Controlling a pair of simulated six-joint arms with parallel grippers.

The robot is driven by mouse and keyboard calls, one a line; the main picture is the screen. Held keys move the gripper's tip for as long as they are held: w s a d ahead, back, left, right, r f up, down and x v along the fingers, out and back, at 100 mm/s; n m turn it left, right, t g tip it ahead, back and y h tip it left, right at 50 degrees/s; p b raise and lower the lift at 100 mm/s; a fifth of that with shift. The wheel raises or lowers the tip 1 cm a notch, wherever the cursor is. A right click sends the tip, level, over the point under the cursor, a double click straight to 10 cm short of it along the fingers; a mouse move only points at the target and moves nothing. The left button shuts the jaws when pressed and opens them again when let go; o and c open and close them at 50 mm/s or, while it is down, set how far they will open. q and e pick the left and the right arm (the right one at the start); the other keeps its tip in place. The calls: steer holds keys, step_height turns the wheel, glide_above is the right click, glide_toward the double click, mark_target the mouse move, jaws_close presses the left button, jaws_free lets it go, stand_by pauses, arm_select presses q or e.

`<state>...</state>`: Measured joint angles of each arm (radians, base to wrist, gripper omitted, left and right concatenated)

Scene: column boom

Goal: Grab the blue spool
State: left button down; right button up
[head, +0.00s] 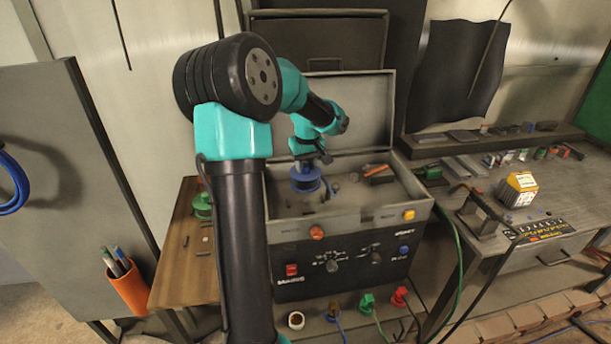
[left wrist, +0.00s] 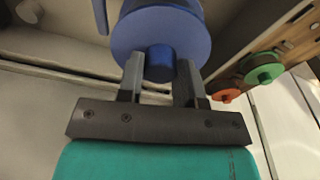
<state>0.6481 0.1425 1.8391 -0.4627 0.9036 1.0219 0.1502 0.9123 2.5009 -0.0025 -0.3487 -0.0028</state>
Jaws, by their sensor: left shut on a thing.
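The blue spool (head: 305,184) is in the open grey case in the head view, near the case's left side. In the left wrist view the spool (left wrist: 186,36) shows its round blue flange and a blue hub end. My left gripper (left wrist: 161,72) is shut on the hub end, with one finger on each side of it. In the head view the left gripper (head: 313,161) is just above the spool, small and partly hidden by my own wrist. I cannot tell whether the spool touches the case floor. My right gripper is not in view.
The case (head: 340,212) has its lid up behind and a control panel in front. An orange-handled tool (head: 376,171) lies inside. A green spool (head: 202,207) stands on the wooden table (head: 182,262) at left. A cluttered grey workbench (head: 530,205) is at right.

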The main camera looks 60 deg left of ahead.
arm_select(q)
steer(key=shift+r, duration=1.15)
